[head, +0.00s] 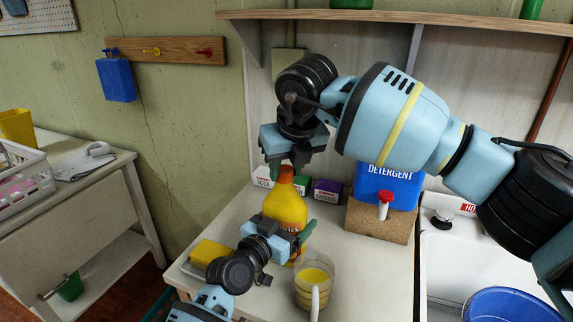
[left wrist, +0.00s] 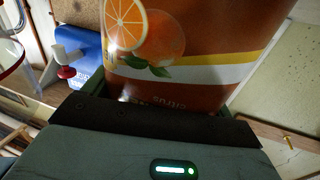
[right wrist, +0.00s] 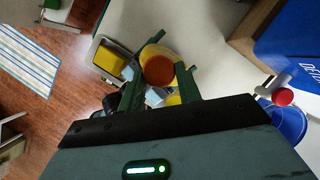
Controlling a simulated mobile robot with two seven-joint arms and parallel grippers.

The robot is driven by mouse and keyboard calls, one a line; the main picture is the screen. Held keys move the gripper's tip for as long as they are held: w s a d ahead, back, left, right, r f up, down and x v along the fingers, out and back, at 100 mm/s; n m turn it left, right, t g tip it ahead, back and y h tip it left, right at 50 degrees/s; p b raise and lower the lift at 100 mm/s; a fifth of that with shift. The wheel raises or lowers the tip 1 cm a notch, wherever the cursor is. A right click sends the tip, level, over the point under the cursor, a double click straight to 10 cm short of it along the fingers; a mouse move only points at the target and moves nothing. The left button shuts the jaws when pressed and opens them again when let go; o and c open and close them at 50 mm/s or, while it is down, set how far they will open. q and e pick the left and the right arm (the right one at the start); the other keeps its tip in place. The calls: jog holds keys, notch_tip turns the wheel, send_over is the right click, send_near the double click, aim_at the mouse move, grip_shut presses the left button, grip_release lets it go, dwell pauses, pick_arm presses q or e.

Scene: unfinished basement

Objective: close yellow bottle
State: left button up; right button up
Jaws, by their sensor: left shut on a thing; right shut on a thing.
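The yellow bottle (head: 285,207) stands upright on the white counter, with its orange cap (head: 286,174) at the top of its neck. My left gripper (head: 290,240) is shut around the lower body of the bottle. The left wrist view shows the bottle's label with an orange printed on it (left wrist: 185,60) close up between the fingers. My right gripper (head: 287,164) comes from above and is shut on the cap. In the right wrist view the round cap (right wrist: 158,70) sits between the green fingertips. How tightly the cap sits on the neck cannot be told.
A clear jug of yellow liquid (head: 314,287) stands close in front of the bottle. A yellow block (head: 211,252) lies at left. A blue detergent container (head: 388,183) with a red tap sits on a cork block (head: 376,222) at right. Small boxes stand behind.

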jog(key=m, duration=0.2)
jog(key=m+h, duration=0.1)
jog(key=m, duration=0.1)
jog(key=m+h, duration=0.1)
jog(key=shift+a+m, duration=0.35)
jog(key=shift+m, duration=0.05)
jog(key=m, duration=0.1)
jog(key=m+h, duration=0.1)
jog(key=m, duration=0.1)
jog(key=m+h, duration=0.1)
jog(key=m, duration=0.1)
jog(key=shift+w+a, duration=0.1)
jog(key=shift+a, duration=0.15)
jog(key=shift+m+g+h, duration=0.4)
jog(key=shift+m+h, duration=0.1)
jog(key=shift+m, duration=0.6)
jog(key=o, duration=1)
jog(key=shift+c, duration=0.2)
jog(key=shift+r, duration=2.25)
